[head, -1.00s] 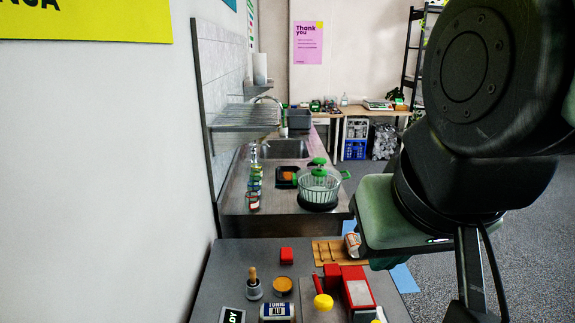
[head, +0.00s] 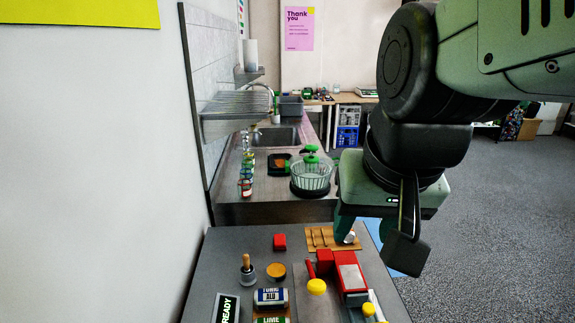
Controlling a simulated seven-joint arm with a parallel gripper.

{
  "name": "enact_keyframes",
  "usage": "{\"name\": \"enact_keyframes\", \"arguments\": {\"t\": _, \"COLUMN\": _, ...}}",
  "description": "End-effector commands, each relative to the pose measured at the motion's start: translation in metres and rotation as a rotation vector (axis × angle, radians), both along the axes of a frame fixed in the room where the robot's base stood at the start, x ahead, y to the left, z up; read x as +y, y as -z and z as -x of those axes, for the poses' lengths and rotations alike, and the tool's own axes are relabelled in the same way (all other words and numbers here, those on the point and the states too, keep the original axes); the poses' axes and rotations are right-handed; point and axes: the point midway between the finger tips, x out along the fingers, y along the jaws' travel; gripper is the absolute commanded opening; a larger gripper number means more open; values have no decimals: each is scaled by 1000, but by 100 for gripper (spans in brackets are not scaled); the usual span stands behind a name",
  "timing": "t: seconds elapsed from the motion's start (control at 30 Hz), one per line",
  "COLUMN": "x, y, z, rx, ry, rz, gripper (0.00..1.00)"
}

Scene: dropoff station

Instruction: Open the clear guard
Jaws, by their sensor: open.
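The clear guard is hard to make out. A faint paler rectangle (head: 313,302) lies in front of and left of a red machine (head: 347,272), but I cannot tell if it is the guard or a plate. The machine has a pale top panel, a red lever (head: 311,269) and a yellow knob (head: 316,286). My gripper (head: 364,236) is open, above the far right of the bench behind the machine, and apart from the machine. Its near finger shows by a wooden rack; the other finger is partly hidden by my arm.
The wooden rack (head: 318,238) lies at the back, with a small whitish item (head: 350,238). The wall bounds the left.

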Motion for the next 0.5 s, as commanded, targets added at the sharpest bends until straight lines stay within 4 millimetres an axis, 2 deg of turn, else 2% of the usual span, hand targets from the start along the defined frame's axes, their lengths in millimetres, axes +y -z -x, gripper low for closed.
{"name": "enact_keyframes", "arguments": {"t": 0.1, "x": -12, "y": 31, "z": -33, "rx": 98, "ry": 122, "rz": -43, "gripper": 57}}
{"name": "enact_keyframes", "arguments": {"t": 0.17, "x": -19, "y": 47, "z": -48, "rx": 136, "ry": 184, "rz": -61, "gripper": 57}}
{"name": "enact_keyframes", "arguments": {"t": 0.3, "x": -42, "y": 93, "z": -80, "rx": 218, "ry": 338, "rz": -90, "gripper": 57}}
{"name": "enact_keyframes", "arguments": {"t": 0.5, "x": -75, "y": 164, "z": -108, "rx": 316, "ry": 536, "rz": -111, "gripper": 57}}
